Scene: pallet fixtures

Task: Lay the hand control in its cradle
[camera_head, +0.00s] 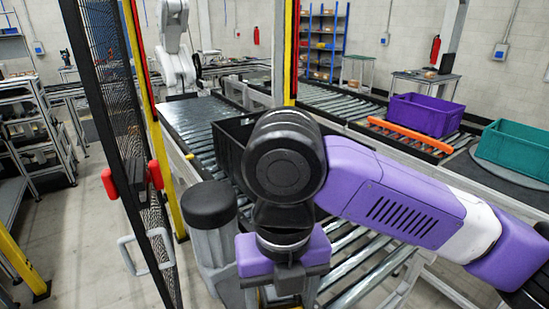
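I cannot make out the hand control or its cradle with certainty. A dark box-like fitting with red ends (137,180) sits on the mesh gate at the left; I cannot tell whether it belongs to the task. My gripper (285,297) is at the bottom centre, pointing down below the purple wrist. Its lower part is cut off by the picture's edge, so its opening and anything in it are hidden. My purple and black arm covers the middle and right of the view.
A black bin (232,134) stands behind my arm. A purple crate (425,114), an orange bar (410,135) and a teal crate (515,149) are on the conveyor at the right. The mesh gate (118,95) and yellow posts border the left. Open floor (85,235) shows at lower left.

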